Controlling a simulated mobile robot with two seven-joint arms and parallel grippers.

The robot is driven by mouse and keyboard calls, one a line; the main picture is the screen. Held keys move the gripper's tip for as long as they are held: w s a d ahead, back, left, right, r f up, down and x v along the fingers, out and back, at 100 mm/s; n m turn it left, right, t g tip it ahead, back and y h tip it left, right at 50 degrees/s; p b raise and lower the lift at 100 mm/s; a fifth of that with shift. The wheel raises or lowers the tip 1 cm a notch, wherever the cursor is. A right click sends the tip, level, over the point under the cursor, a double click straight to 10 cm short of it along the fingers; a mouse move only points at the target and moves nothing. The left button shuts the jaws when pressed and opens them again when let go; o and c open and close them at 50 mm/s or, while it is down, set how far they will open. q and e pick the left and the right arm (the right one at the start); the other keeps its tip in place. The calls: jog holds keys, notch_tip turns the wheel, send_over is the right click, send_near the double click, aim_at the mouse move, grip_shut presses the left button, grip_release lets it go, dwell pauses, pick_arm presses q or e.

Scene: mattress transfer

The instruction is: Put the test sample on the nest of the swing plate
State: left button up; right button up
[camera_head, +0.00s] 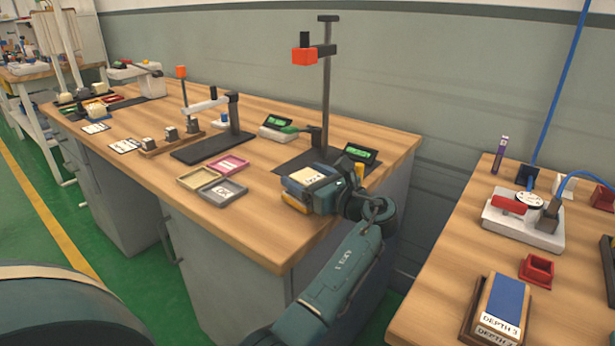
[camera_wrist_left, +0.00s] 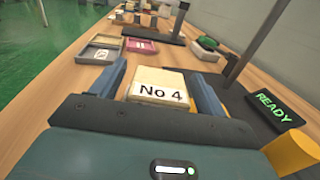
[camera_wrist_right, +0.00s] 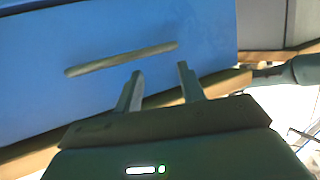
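The test sample, a cream block marked "No 4" (camera_wrist_left: 160,86), lies between the two blue fingers of my left gripper (camera_wrist_left: 160,80), which looks shut on it. In the head view my left gripper (camera_head: 310,178) is low over the front right end of the wooden bench, and the sample is partly hidden there. A black-based stand with a tall post (camera_head: 326,85) and an orange block is just behind the gripper. I cannot make out the swing plate's nest; my gripper and arm cover that area. My right gripper (camera_wrist_right: 160,88) is open and empty in the right wrist view.
A lit "READY" display (camera_wrist_left: 278,108) stands right of my left gripper. A pink tray (camera_head: 228,165) and a grey tray (camera_head: 222,192) lie to its left. A second bench (camera_head: 440,310) is at right. A blue panel with a bar (camera_wrist_right: 120,60) faces my right gripper.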

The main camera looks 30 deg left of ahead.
pick_arm(q)
jog(key=shift+d+r, duration=0.15)
jog(key=shift+d, duration=0.05)
jog(key=v, duration=0.7)
jog(key=shift+d+p, duration=0.1)
jog(key=shift+p, duration=0.3)
